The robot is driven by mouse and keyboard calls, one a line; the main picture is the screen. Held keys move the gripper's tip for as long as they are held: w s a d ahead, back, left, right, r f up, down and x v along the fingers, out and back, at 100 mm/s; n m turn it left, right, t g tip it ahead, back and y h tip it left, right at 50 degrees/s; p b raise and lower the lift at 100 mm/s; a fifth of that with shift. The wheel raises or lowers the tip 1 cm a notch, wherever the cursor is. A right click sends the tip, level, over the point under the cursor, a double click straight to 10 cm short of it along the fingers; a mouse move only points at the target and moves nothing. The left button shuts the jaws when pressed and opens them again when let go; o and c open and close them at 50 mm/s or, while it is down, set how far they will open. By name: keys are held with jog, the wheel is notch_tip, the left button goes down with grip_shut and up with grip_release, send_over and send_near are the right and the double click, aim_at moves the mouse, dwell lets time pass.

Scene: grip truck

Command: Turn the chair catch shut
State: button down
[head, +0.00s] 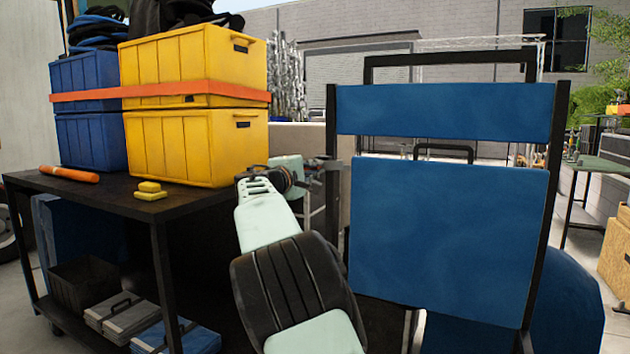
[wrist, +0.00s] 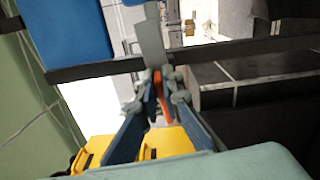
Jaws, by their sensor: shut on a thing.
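The chair (head: 447,225) has blue panels in a black frame and stands upright at the right of the head view. Its black post (wrist: 95,68) and blue panel (wrist: 78,28) cross the wrist view. My gripper (head: 335,164) is at the chair's left post, level with the gap between the panels. In the wrist view my gripper (wrist: 160,88) is shut on a small orange piece, which looks like the chair catch (wrist: 158,82). A grey plate (wrist: 150,40) lies across the post just beyond the fingertips. The fingers hide part of the catch, so its angle is unclear.
A black cart (head: 110,195) at left carries yellow crates (head: 195,145) and blue crates (head: 90,140) under an orange strap (head: 160,92). An orange tube (head: 69,174) and yellow blocks (head: 150,190) lie on its top. My arm passes between cart and chair.

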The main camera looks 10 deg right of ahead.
jog(key=shift+m+b, duration=0.5)
jog(key=shift+b, duration=0.05)
jog(key=shift+r, duration=0.15)
jog(key=c, duration=2.1)
grip_release()
jog(key=shift+w+f, duration=0.1)
jog(key=shift+f, duration=0.1)
jog(key=shift+s+a, duration=0.2)
jog(key=shift+s, duration=0.05)
jog(key=v, duration=1.1)
jog(key=shift+s, duration=0.2)
